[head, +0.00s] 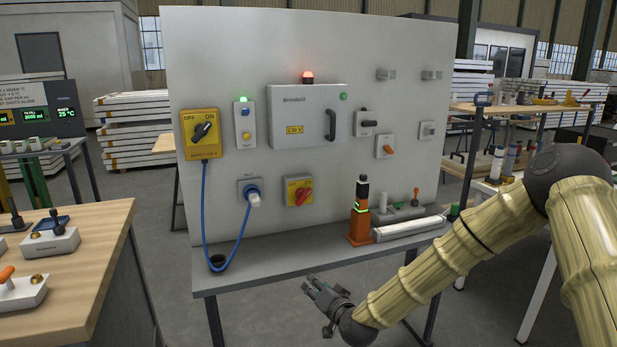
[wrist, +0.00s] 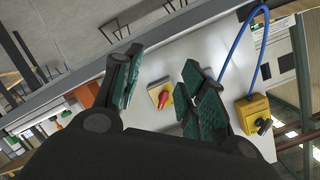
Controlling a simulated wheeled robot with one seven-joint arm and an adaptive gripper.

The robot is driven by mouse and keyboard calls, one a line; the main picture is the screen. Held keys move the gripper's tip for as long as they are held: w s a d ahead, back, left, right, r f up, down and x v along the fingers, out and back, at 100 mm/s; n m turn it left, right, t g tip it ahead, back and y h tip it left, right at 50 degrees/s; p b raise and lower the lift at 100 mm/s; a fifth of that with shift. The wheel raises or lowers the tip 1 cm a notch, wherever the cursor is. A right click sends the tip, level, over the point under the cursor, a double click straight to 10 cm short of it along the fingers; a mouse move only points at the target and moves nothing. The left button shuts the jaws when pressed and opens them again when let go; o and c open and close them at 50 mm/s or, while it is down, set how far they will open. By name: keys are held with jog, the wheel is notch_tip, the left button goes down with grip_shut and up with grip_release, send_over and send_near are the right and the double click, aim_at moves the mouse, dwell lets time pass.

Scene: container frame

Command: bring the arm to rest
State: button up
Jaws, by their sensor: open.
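My arm, with pale ribbed links, comes in from the right in the head view and bends down toward the lower middle. My gripper (head: 326,300) is in front of the grey bench's front edge, apart from the panel. In the wrist view my gripper (wrist: 157,95) shows its two dark green finger pads spread apart with nothing between them. The panel's red rotary switch on a yellow plate (wrist: 162,95) shows in the gap, some way behind the fingers.
The grey bench (head: 290,265) carries an orange device (head: 360,222) and a pale roll (head: 410,229). A blue cable (head: 205,215) loops from the yellow switch box (head: 201,134) to a socket (head: 251,190). A wooden table (head: 90,250) stands at left. Floor shows between table and bench.

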jog(key=s+d+f+n+g+h+p, duration=0.1)
jog(key=s+d+f+g, duration=0.25)
jog(key=s+f, duration=0.8)
jog(key=s+d+f+n+g+h, duration=0.1)
jog(key=s+d+f+g, duration=0.25)
jog(key=s+f, duration=0.85)
jog(key=s+d+f+g+h, duration=0.1)
jog(key=s+d, duration=0.3)
jog(key=s, duration=0.5)
jog(key=s+d+f+n+g+h, duration=0.1)
jog(key=s+d, duration=0.4)
jog(key=s, duration=0.5)
jog(key=s+d+f+g+h, duration=0.1)
jog(key=s+d+g, duration=0.3)
jog(key=s, duration=0.5)
jog(key=shift+s+d+f+g+h+p, duration=0.15)
jog(key=shift+s+f+g+h+p, duration=0.25)
jog(key=shift+f, duration=0.35)
